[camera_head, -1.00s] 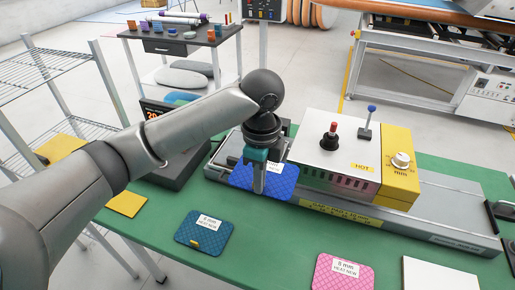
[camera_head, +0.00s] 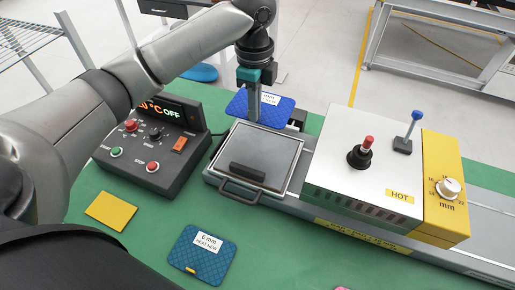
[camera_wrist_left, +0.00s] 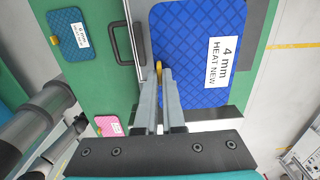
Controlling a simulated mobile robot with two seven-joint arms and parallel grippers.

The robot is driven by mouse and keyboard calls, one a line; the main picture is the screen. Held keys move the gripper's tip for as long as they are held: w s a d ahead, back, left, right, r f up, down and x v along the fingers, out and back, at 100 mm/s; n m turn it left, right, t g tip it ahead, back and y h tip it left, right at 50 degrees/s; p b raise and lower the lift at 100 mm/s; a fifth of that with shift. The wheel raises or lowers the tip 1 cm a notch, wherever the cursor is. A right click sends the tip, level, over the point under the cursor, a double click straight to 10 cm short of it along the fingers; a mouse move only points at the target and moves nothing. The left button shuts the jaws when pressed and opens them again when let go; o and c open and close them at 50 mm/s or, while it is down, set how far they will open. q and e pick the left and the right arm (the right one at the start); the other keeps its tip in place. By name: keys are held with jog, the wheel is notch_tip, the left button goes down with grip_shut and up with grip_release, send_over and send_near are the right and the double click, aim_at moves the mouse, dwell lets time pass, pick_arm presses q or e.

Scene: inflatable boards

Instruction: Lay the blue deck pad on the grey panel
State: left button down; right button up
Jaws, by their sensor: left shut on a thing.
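The blue deck pad (camera_head: 262,108), labelled "4 mm HEAT NEW", hangs from my left gripper (camera_head: 253,119) at the far edge of the machine. In the left wrist view my left gripper (camera_wrist_left: 161,72) is shut on the small yellow tab at the edge of the blue pad (camera_wrist_left: 200,75). The flat grey panel (camera_head: 268,143), with a dark handle block on it and a loop handle in front, lies in front of the pad. The pad appears apart from the panel, raised; the exact height is unclear. My right gripper is not in view.
A white box marked HOT (camera_head: 330,180) with levers and a yellow dial side stands right of the panel. A control box (camera_head: 158,150) is at left. A teal 6 mm pad (camera_head: 200,262) and a yellow piece (camera_head: 111,211) lie on the green table.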

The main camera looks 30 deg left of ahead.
pick_arm(q)
jog(key=b, duration=0.1)
send_over(255, 162)
notch_tip(255, 162, down, 11)
jog(key=shift+r, duration=0.15)
notch_tip(255, 162, down, 5)
jog(key=shift+f+b, duration=0.15)
jog(key=shift+b, duration=0.45)
jog(key=shift+w, duration=0.1)
jog(key=shift+f, duration=0.1)
jog(key=c, duration=1.5)
grip_release()
jog(key=o, duration=0.5)
notch_tip(255, 162, up, 12)
jog(key=shift+r+p, duration=0.15)
jog(key=shift+p, duration=0.85)
